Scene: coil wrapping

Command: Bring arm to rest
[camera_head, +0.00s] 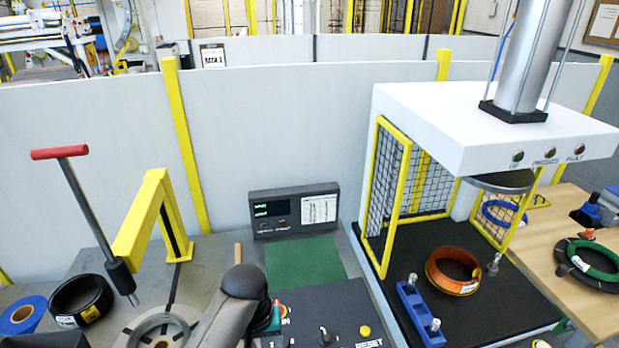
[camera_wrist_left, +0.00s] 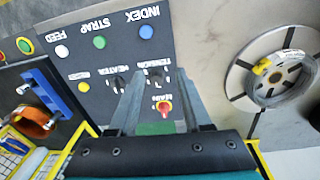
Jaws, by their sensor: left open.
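My left gripper (camera_wrist_left: 160,72) is open and empty in the left wrist view, its two fingers over the control panel (camera_wrist_left: 100,15) with labelled buttons and knobs. A red knob (camera_wrist_left: 164,107) shows between the fingers. In the head view my left arm rises from the bottom edge in front of the control panel (camera_head: 345,310), and its fingers are hidden. The arm hides part of the panel. An orange coil (camera_head: 453,271) lies on the black bed under the press, apart from my arm. My right gripper is in neither view.
A red-handled lever (camera_head: 80,205) and yellow bracket (camera_head: 140,220) stand on the left. A round turntable (camera_head: 160,325) is beside my arm; in the wrist view a ring-shaped coil (camera_wrist_left: 277,80) lies on it. A blue block (camera_head: 418,313) and the press (camera_head: 480,115) are right.

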